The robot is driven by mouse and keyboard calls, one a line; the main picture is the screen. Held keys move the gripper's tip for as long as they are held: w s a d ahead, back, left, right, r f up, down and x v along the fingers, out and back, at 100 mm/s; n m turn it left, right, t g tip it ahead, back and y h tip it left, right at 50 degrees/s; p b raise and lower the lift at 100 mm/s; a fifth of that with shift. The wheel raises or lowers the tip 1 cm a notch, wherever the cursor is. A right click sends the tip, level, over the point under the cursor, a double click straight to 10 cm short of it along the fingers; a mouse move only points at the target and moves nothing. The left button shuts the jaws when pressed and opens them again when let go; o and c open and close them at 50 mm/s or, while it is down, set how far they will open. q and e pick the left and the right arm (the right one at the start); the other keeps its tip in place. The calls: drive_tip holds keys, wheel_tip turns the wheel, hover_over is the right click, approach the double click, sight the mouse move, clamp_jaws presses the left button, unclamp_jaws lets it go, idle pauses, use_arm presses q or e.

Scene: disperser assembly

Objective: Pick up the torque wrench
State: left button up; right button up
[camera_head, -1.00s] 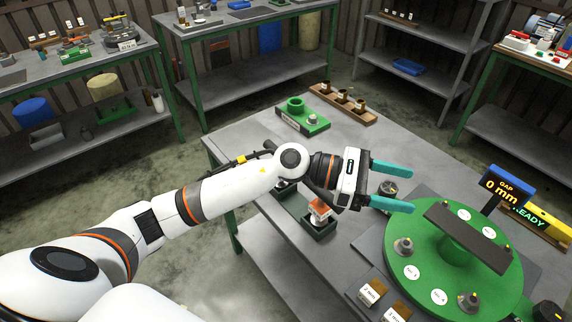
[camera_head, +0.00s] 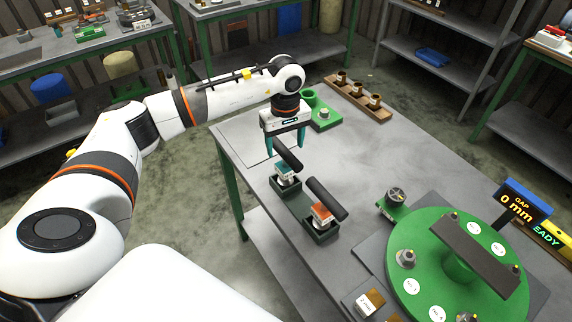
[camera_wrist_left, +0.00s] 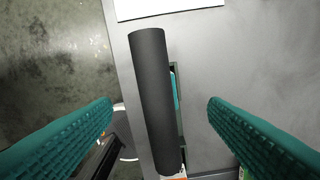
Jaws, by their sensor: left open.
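One has a teal-and-white body (camera_head: 285,178) and a black handle (camera_head: 288,158); the other has an orange-and-white body (camera_head: 321,215) and a black handle (camera_head: 327,198). I cannot read which is the torque wrench. My left gripper (camera_head: 286,146) is open, pointing down over the teal tool's handle. In the left wrist view a black handle (camera_wrist_left: 154,95) lies between the spread teal fingers (camera_wrist_left: 160,110), apart from both. My right gripper is not in view.
A green turntable (camera_head: 402,235) with a dark crossbar stands to the right, beside a gap display (camera_head: 523,202) reading 0 mm. A green fixture (camera_head: 325,121) and a brown rack (camera_head: 357,95) sit at the back. The table's middle is clear.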

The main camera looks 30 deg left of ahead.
sight(285, 165)
use_arm(q)
drive_tip(key=shift+s+f, duration=0.15)
drive_tip(key=shift+f, duration=0.5)
drive_tip(key=shift+f+p, duration=0.4)
drive_tip(key=shift+p, duration=0.1)
wheel_tip(285, 165, down, 4)
drive_tip(key=shift+d+r+p, duration=0.1)
drive_tip(key=shift+r+p, duration=0.1)
drive_tip(key=shift+p, duration=0.7)
drive_tip(key=shift+f, duration=0.5)
drive_tip(key=shift+r, duration=0.1)
drive_tip(key=c, duration=1.4)
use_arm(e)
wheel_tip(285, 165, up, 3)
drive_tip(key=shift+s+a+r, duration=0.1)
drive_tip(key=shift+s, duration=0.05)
